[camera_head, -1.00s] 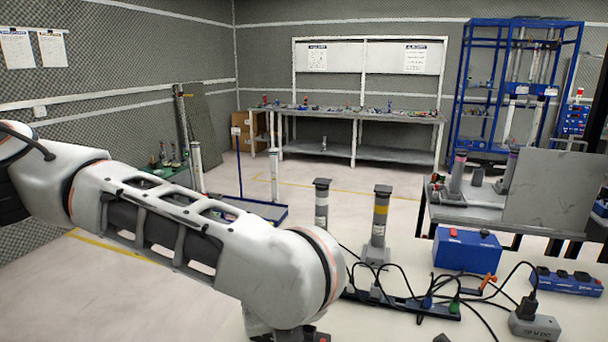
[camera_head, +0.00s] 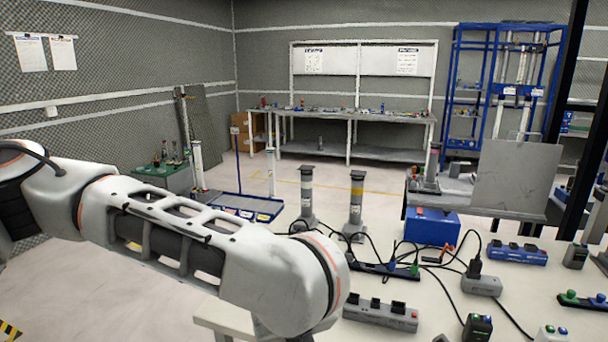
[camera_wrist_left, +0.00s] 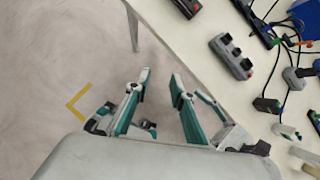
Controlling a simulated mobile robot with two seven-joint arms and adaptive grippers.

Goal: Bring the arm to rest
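My left arm (camera_head: 190,240) reaches in from the left of the head view, its white rounded joint low in the middle. My left gripper is hidden below that joint there. In the left wrist view, my left gripper (camera_wrist_left: 161,75) has its two teal-and-grey fingers apart with nothing between them. It is beside the edge of a white table (camera_wrist_left: 195,45), its fingertips over or near that edge; its height is unclear. My right arm and gripper are not in view.
On the white table (camera_head: 400,285) are a grey power strip (camera_head: 380,313), a dark strip with cables (camera_head: 375,268), a blue box (camera_head: 432,226) and a blue strip (camera_head: 517,253). Bare floor (camera_head: 110,300) lies left of the table. A workbench (camera_head: 350,114) stands at the back.

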